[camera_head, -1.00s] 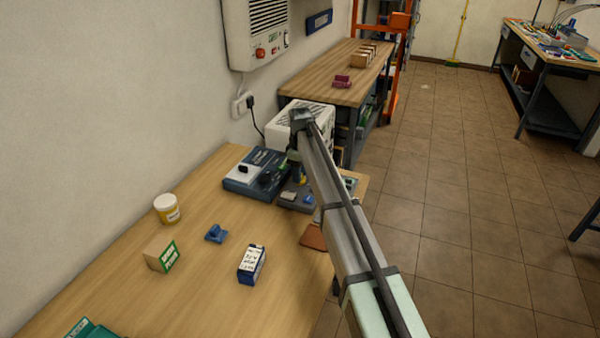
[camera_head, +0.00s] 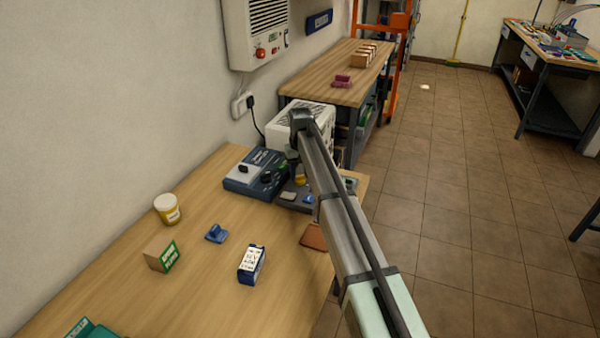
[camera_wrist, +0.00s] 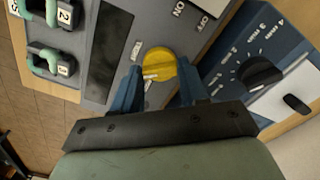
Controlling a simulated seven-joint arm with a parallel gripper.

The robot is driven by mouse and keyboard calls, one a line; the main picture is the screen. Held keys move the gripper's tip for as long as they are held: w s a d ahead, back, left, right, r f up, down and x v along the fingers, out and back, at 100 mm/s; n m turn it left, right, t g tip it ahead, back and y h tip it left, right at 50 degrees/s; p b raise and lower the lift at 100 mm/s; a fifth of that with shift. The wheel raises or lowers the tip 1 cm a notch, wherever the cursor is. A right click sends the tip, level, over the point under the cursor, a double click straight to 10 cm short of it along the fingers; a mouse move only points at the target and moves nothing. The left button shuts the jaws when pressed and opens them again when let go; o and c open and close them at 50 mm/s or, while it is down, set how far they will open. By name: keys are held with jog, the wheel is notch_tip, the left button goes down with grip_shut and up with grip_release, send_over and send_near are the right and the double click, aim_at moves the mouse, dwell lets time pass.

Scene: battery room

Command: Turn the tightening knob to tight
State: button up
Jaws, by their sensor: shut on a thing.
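The tightening knob is a round yellow knob (camera_wrist: 159,66) on a grey panel (camera_wrist: 118,50), in the upper middle of the wrist view. A pale pointer mark shows on its left part, near a small white label. My gripper (camera_wrist: 158,84) has its two blue fingers on either side of the knob and is shut on it. In the head view the yellow knob (camera_head: 300,178) shows small beside my arm, on the grey unit at the bench's far end. The fingertips are mostly hidden there by the arm.
A blue box with a black dial (camera_wrist: 260,74) stands right beside the grey panel. Numbered clamps (camera_wrist: 52,60) and an ON switch plate (camera_wrist: 188,22) are also near.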

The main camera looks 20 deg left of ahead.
jog(key=m, duration=0.6)
jog(key=shift+m, duration=0.3)
jog(key=shift+w, duration=0.1)
dwell(0.4)
jog(key=o, duration=1.1)
jog(key=shift+r, duration=0.15)
notch_tip(320, 180, up, 14)
jog(key=shift+f, duration=0.2)
